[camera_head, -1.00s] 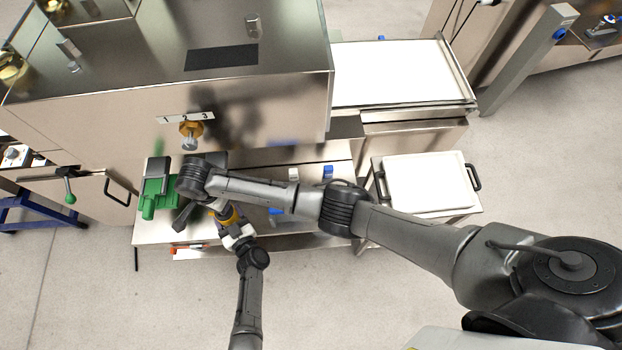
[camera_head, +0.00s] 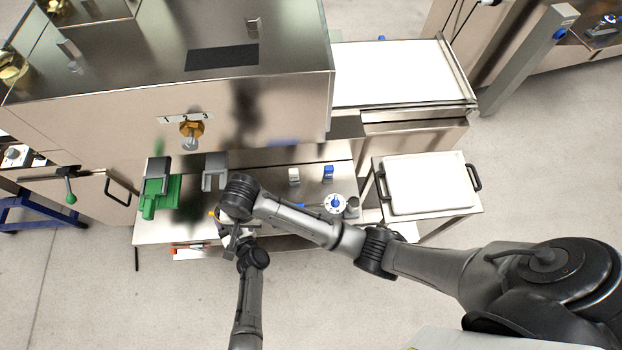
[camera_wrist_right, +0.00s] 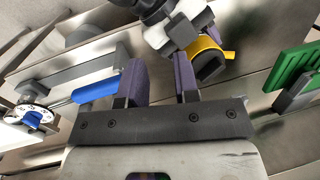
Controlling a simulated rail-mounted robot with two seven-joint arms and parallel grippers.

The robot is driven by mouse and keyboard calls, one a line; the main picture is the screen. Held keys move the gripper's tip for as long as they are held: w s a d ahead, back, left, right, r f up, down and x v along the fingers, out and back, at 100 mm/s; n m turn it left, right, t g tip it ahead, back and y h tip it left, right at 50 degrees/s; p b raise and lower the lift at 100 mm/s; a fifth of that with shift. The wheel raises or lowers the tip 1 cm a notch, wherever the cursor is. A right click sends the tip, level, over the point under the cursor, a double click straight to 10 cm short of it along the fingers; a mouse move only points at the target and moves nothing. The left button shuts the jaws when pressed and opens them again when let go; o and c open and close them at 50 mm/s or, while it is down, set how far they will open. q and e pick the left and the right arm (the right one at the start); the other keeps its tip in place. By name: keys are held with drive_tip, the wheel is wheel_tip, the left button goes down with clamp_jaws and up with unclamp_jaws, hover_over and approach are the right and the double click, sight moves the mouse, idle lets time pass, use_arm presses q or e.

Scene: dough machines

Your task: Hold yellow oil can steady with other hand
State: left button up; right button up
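The yellow oil can (camera_wrist_right: 226,54) shows in the right wrist view as a yellow band with a dark part, beside and beyond one of my right fingers. In the head view it is almost wholly hidden by my arms. My left gripper (camera_wrist_right: 194,46), white and black with purple fingers, meets the can and appears shut on it. My right gripper (camera_wrist_right: 160,68) is open and empty, its two purple fingers apart. The can is outside the gap between them. In the head view my right wrist hangs over my left gripper.
On the steel table (camera_head: 155,230) are a green tool (camera_head: 160,195), a grey bracket (camera_head: 215,170), a white dial with a blue centre (camera_head: 335,204) and small blue and white blocks. The dial and a blue-handled tool (camera_wrist_right: 97,88) lie left in the wrist view. The big steel machine (camera_head: 250,95) stands behind.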

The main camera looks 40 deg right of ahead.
drive_tip(key=s+d+f+n+t, duration=0.1)
drive_tip(key=s+d+n, duration=0.2)
drive_tip(key=s+d, duration=0.3)
drive_tip(key=s+d+f+n+t, duration=0.1)
drive_tip(key=s+d+n, duration=0.3)
drive_tip(key=s, duration=0.7)
drive_tip(key=shift+d+f, duration=0.15)
drive_tip(key=shift+d, duration=0.85)
